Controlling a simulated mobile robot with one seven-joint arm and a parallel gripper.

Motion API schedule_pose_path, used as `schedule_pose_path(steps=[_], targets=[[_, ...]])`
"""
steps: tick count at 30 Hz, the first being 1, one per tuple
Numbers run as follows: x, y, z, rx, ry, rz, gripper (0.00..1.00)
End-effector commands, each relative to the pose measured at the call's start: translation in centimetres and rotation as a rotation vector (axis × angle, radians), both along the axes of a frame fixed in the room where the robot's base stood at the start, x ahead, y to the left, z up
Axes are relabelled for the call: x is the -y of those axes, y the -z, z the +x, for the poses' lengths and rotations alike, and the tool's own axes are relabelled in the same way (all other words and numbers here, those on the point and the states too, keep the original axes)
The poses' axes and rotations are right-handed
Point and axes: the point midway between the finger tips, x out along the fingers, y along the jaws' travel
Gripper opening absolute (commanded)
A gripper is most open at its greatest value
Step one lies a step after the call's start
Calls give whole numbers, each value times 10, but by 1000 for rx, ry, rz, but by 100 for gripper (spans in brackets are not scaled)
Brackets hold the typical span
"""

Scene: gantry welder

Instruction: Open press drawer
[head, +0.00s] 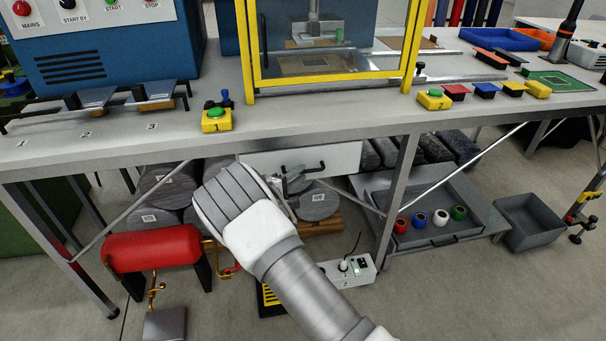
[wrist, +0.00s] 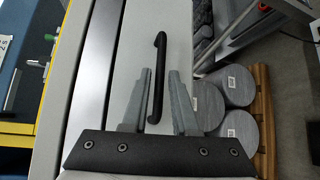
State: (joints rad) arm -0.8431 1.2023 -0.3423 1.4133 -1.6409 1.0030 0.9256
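The press drawer (head: 335,158) has a plain light grey front under the bench top. Its front also shows in the wrist view (wrist: 130,40). The black bar handle (wrist: 160,45) runs lengthwise between the two grey fingers of my gripper (wrist: 159,74). The fingers are open, with a visible gap on each side of the handle; I cannot tell how far the tips reach past it. In the head view, my gripper (head: 291,183) is in front of the drawer, and my wrist hides part of the drawer's left side. The drawer looks shut.
Grey round billets (head: 318,204) lie below the drawer. A red tank (head: 152,249) stands left of my arm, and a power strip (head: 349,270) lies on the floor. A grey tray (head: 425,238) with coloured rings is at right. The bench top (head: 330,119) overhangs my gripper.

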Motion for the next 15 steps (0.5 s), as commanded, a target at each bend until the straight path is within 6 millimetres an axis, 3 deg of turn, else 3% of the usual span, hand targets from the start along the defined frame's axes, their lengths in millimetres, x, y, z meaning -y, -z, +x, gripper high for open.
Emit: schedule_pose_path(steps=[6, 15], targets=[[10, 3, 17, 1, 1, 1, 27], [11, 3, 20, 0, 0, 0, 27]])
